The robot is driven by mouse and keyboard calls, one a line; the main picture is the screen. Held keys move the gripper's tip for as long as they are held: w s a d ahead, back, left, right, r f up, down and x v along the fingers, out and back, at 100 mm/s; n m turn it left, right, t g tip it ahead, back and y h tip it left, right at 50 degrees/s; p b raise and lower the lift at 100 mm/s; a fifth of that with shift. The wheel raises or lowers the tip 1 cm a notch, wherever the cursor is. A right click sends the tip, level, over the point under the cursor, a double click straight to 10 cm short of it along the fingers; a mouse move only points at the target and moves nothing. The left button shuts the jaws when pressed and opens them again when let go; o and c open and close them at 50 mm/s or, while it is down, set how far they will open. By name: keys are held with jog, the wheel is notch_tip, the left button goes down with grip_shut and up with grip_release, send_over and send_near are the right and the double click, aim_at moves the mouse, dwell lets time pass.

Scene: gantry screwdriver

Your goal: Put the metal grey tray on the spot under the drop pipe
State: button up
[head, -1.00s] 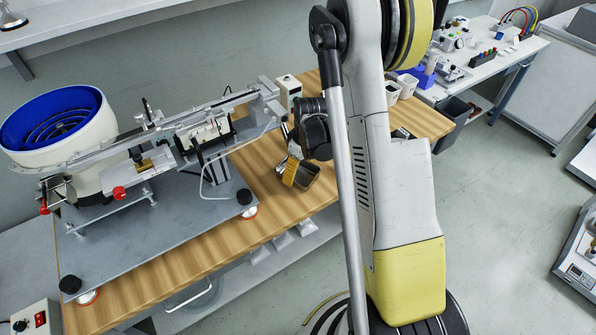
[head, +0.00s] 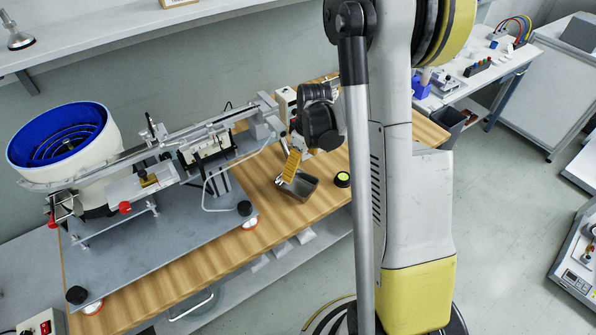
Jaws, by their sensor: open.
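The metal grey tray (head: 312,184) is a small open box on the wooden bench, right of the feeder's front foot. My gripper (head: 289,167), with yellow fingers, hangs over the tray's left rear side. Its jaws are open and nothing shows between them. The fingers hide part of the tray's far left rim, and I cannot tell whether they touch it. The feeder's rail end (head: 268,118) is behind and left of my gripper. The drop pipe and the spot under it cannot be clearly made out beside my wrist.
The screw feeder with its blue bowl (head: 60,140) stands on a grey plate (head: 170,245) at left. A black round piece with a yellow-green top (head: 342,179) lies right of the tray. The wooden bench (head: 235,258) is bare along its front. A shelf (head: 120,38) runs above.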

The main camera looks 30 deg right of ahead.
jog(key=s+a+r+t, duration=0.15)
jog(key=a+r, duration=0.25)
jog(key=r, duration=0.6)
jog(key=s+a+r+m+t, duration=0.4)
jog(key=s+a+r, duration=0.8)
jog(key=s, duration=0.3)
jog(key=shift+m+h+p, duration=0.3)
jog(key=shift+m, duration=0.1)
